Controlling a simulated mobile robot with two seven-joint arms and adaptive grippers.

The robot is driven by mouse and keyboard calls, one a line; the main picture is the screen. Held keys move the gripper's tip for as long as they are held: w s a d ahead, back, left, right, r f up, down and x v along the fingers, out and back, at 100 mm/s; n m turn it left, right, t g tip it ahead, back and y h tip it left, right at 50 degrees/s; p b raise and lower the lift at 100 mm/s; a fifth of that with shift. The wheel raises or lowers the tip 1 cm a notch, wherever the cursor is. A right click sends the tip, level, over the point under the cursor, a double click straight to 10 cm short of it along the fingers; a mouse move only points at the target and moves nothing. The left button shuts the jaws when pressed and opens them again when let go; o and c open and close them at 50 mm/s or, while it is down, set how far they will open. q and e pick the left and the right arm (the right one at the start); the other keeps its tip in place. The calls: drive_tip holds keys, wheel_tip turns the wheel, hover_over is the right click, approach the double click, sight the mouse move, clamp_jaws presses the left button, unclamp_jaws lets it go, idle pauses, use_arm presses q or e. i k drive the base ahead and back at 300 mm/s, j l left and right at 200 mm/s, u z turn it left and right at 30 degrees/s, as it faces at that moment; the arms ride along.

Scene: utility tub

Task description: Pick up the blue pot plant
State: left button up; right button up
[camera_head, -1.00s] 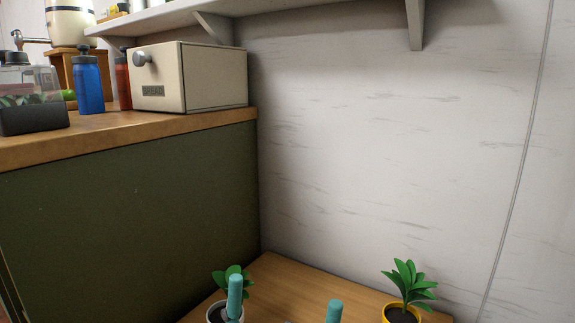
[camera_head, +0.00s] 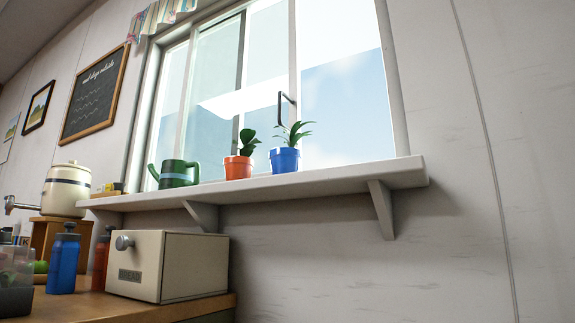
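The blue pot plant (camera_head: 284,160) stands upright on the white window shelf (camera_head: 340,178), near the shelf's right part. It has a blue pot and thin green leaves that show against the window. Neither of my grippers is in the head view.
An orange pot plant (camera_head: 238,167) stands just left of the blue one, and a green watering can (camera_head: 176,175) is further left. Shelf brackets (camera_head: 381,208) stick out below. A beige bread box (camera_head: 168,266), a blue bottle (camera_head: 64,262) and a red bottle (camera_head: 101,262) stand on the counter.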

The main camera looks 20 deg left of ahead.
sight(284, 160)
drive_tip(key=k+j+z, duration=0.15)
drive_tip(key=j+z, duration=0.2)
drive_tip(key=k+j+z, duration=0.2)
drive_tip(key=j+z, duration=0.2)
drive_tip(key=j, duration=0.15)
drive_tip(key=k+j+z, duration=0.35)
drive_tip(key=i, duration=0.1)
